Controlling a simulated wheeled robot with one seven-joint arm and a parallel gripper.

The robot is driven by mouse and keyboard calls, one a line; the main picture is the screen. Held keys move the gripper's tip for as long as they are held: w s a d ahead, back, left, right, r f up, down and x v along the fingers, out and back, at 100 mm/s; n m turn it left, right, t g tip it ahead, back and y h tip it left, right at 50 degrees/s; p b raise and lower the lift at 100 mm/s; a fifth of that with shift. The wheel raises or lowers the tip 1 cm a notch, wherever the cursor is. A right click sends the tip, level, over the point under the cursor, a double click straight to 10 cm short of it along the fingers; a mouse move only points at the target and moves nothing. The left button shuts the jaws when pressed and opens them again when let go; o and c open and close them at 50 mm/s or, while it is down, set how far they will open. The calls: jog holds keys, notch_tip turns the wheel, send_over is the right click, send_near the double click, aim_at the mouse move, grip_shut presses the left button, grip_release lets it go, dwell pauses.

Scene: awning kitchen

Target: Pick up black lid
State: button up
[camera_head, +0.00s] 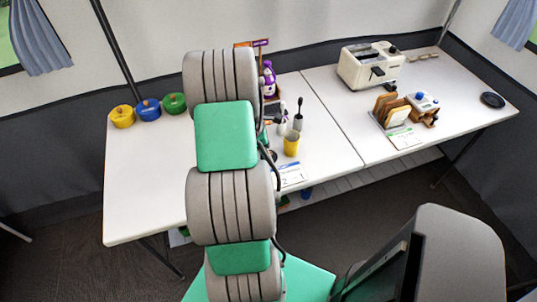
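A small round black disc, which looks like the black lid (492,99), lies flat near the right end of the white table. Nothing touches it, and clear tabletop surrounds it. My arm, in grey and green segments, rises through the left-middle of the view, well to the left of the disc. My gripper cannot be made out; the arm hides the area behind it.
The white table (330,145) also holds a white toaster (371,65), a rack of bread slices (391,110), a small white-and-blue device (424,101), a yellow cup (291,143) and several colored pots (148,110) at left. The table's right front is clear.

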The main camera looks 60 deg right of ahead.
jog(key=shift+f, duration=0.25)
jog(key=c, duration=1.1)
jog(key=shift+o, duration=0.2)
